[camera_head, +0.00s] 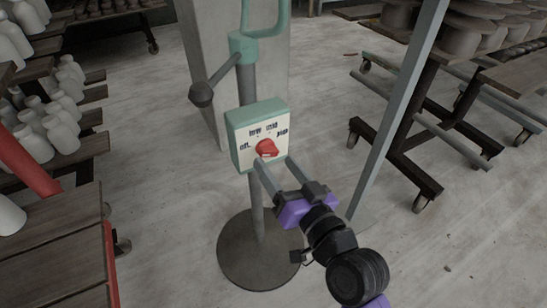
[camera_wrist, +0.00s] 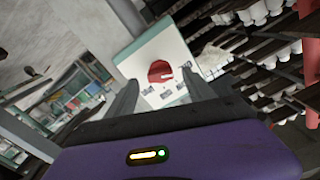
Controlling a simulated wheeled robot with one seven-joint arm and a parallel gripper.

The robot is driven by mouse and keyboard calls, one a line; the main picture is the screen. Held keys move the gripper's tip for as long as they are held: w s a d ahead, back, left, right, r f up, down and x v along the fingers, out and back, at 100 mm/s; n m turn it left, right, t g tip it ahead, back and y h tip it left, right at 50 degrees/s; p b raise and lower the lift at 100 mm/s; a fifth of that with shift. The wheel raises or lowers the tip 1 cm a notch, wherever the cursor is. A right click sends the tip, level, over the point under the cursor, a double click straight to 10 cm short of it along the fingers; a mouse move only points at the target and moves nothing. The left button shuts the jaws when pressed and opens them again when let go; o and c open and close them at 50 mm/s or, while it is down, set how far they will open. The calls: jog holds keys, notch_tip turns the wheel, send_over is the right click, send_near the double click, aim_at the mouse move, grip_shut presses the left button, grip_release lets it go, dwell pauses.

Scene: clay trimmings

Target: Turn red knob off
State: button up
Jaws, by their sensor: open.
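The red knob (camera_head: 266,148) is on the pale front face of a green control box (camera_head: 240,122) on a grey post. Printed labels arc around it, with "off" at the left and others above and to the right. The knob has a small pale mark, but I cannot tell which label it points to. My gripper (camera_head: 274,164) is open, its two fingers reaching toward the box face just below the knob. In the wrist view the knob (camera_wrist: 160,72) shows between and beyond the fingertips, with nothing held; contact with the box is unclear.
A grey lever with a ball end (camera_head: 201,94) sticks out left above the box. The post stands on a round base (camera_head: 259,250). Shelves with white bottles (camera_head: 62,135) are at the left, wheeled racks (camera_head: 405,150) at the right. The concrete floor between is open.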

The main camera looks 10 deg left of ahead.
jog(key=v, duration=0.5)
dwell(0.4)
jog(key=s+d+f+m+t+h, duration=0.1)
jog(key=s+d+m+t+h, duration=0.4)
jog(key=s+d, duration=0.6)
jog(key=s+d+f+n+g+h, duration=0.1)
jog(key=s+d+f+g+h, duration=0.15)
jog(key=s, duration=0.55)
jog(key=s+d+f+n+g+h+p, duration=0.1)
jog(key=s+d, duration=0.3)
jog(key=s, duration=0.3)
jog(key=s+d+f+g+h, duration=0.2)
jog(key=s+d, duration=0.1)
jog(key=s, duration=0.5)
notch_tip(320, 180, up, 30)
jog(key=p, duration=3)
jog(key=shift+w, duration=0.3)
jog(key=shift+y, duration=0.25)
